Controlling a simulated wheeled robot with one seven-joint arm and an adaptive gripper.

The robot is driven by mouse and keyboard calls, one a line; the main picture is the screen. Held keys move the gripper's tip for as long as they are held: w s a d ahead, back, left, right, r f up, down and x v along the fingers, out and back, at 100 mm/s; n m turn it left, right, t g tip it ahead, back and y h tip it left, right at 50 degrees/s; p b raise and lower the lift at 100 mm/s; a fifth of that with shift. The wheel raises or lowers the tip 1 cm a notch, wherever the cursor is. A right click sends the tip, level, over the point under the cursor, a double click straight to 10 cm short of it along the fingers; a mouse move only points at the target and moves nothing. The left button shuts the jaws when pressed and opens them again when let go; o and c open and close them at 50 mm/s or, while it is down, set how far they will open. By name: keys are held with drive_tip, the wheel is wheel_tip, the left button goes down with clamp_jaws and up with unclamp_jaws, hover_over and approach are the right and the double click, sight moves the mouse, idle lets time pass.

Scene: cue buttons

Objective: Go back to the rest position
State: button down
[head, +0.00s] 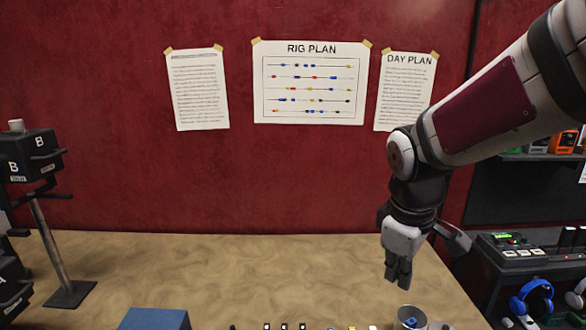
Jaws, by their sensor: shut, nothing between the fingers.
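My gripper (398,274) hangs from my arm at the right of the head view, pointing down. Its fingers are together and nothing shows between them. It is above the right part of the tan table (250,270). A round metal cup (411,316) with something blue inside stands a little below the gripper in the picture, apart from the fingertips. Several small items, with a yellow one (351,328) among them, show at the bottom edge, mostly cut off.
A blue block (155,320) is cut off at the bottom. A black stand (68,292) with boxes marked B is at the left. A console (520,252) and blue headphones (532,298) are at the right. Papers, including the RIG PLAN (311,85), hang on the red wall. The table's middle is clear.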

drive_tip(key=s+r+m+t+y+b, duration=0.1)
drive_tip(key=s+r+m+t+b, duration=0.1)
drive_tip(key=s+m, duration=0.7)
drive_tip(key=shift+s+d+r+t+b, duration=0.3)
drive_tip(key=shift+s+r+t, duration=0.5)
drive_tip(key=shift+s+r, duration=0.75)
drive_tip(key=shift+s+a+f, duration=0.1)
drive_tip(key=shift+s+f, duration=0.1)
drive_tip(key=shift+f, duration=0.05)
